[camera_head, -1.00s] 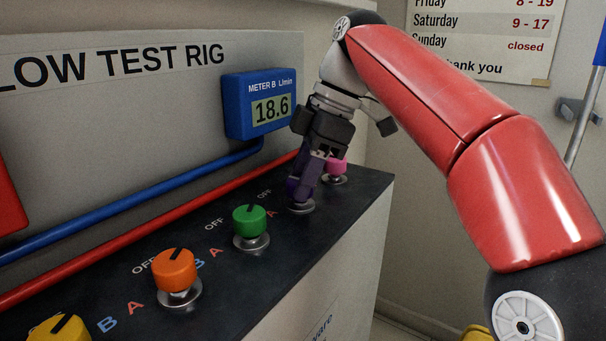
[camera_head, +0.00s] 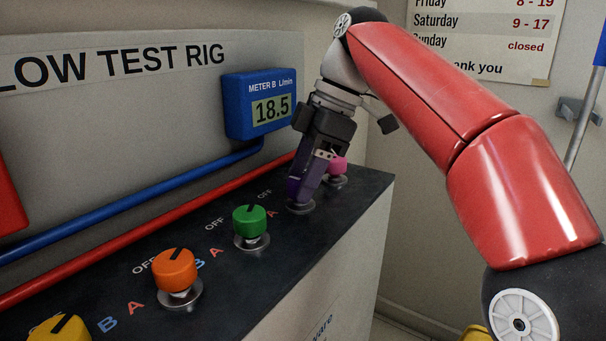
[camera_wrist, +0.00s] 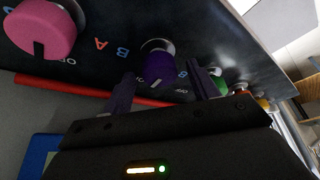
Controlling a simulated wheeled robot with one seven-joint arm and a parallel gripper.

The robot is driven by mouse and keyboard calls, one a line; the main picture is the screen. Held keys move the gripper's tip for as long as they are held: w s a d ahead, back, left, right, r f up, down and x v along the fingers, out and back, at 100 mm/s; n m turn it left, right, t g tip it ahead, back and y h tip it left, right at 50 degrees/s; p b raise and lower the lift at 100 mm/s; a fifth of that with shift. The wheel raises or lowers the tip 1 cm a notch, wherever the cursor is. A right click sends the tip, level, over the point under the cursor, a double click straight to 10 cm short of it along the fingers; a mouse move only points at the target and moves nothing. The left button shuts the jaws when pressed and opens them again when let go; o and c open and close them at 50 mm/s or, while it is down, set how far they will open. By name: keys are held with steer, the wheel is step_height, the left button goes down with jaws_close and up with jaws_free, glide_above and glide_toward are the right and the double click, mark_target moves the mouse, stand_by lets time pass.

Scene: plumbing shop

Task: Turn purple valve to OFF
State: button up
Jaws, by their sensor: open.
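The purple valve knob (camera_wrist: 160,66) sits on a metal collar on the dark panel, between my two fingers in the wrist view. My gripper (camera_wrist: 164,76) is open, one finger on each side of the knob. I cannot tell whether either finger touches it. A mark shows on the knob's lower side, but its exact setting is hard to read. The OFF label beside it is partly hidden by a finger. In the head view my gripper (camera_head: 303,190) points down over the knob and mostly hides it; its metal collar (camera_head: 300,208) shows below.
A pink knob (camera_head: 337,166) stands close behind my gripper. A green knob (camera_head: 249,220), an orange knob (camera_head: 174,270) and a yellow knob (camera_head: 60,331) line the panel towards the front. Meter B (camera_head: 262,104) reads 18.5 on the wall; red and blue pipes run below it.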

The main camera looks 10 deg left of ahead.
steer(key=shift+w+d+r, duration=0.1)
steer(key=shift+d+r, duration=0.05)
steer(key=shift+r, duration=0.3)
steer(key=w+d, duration=0.4)
steer(key=d, duration=0.7)
steer(key=shift+w, duration=0.3)
steer(key=shift+f, duration=0.15)
